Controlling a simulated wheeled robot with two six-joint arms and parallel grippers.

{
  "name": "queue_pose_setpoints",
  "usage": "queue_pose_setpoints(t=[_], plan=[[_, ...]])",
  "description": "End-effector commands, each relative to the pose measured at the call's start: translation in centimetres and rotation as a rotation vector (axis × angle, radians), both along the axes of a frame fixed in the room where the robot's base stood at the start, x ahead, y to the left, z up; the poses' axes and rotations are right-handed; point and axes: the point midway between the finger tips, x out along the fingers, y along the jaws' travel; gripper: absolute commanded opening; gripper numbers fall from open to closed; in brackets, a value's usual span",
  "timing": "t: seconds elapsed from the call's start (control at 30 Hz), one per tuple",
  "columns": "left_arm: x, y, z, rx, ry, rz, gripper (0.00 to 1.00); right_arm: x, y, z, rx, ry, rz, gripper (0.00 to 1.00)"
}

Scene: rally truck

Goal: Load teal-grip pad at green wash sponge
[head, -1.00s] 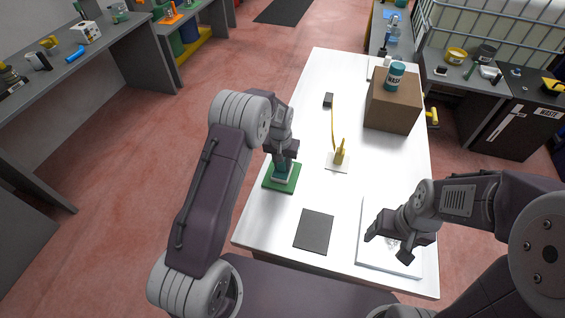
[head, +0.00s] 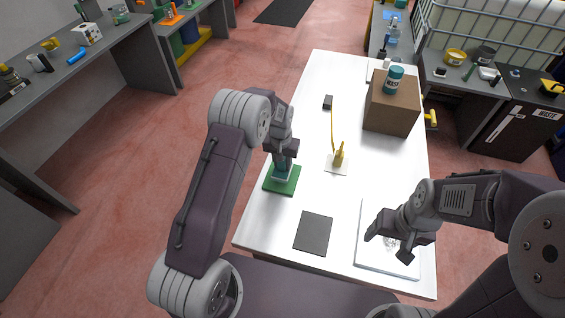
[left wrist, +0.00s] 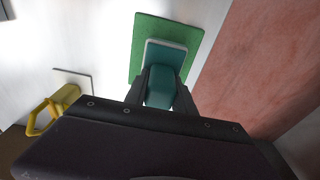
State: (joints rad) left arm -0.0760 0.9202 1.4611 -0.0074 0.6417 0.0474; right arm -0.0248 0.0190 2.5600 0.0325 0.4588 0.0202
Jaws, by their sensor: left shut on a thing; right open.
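The green wash sponge (head: 285,187) lies flat near the left edge of the white table; it also shows in the left wrist view (left wrist: 147,32). My left gripper (head: 282,162) is shut on the teal grip of the pad. The teal-grip pad (left wrist: 165,68) has a pale-edged base and is at the green sponge, over its middle. I cannot tell whether the pad's underside touches the sponge. My right gripper (head: 388,249) is open and empty, above a white tray (head: 386,271) at the table's near right.
The white table (head: 300,130) also holds a dark grey square (head: 314,233), a yellow tool (head: 339,156) on a white card, a small dark block (head: 328,102) and a cardboard box (head: 390,110) with a teal tub (head: 394,78) on top. The table's left middle is clear.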

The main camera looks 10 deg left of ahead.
Motion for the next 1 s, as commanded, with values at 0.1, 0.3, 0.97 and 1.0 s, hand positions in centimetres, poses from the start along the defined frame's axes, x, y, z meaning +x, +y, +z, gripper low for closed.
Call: queue_pose_setpoints(t=[0.1, 0.3, 0.97, 1.0], plan=[[0.1, 0.0, 1.7, 0.0, -0.002, 0.0, 0.0, 0.0, 0.0, 1.4, 0.0, 0.0, 0.0, 0.74], [0.1, 0.0, 3.8, 0.0, -0.004, 0.0, 0.0, 0.0, 0.0, 2.9, 0.0, 0.0, 0.0, 0.74], [0.1, 0.0, 4.9, 0.0, -0.003, 0.0, 0.0, 0.0, 0.0, 3.7, 0.0, 0.0, 0.0, 0.74], [0.1, 0.0, 4.9, 0.0, -0.003, 0.0, 0.0, 0.0, 0.0, 3.7, 0.0, 0.0, 0.0, 0.74]])
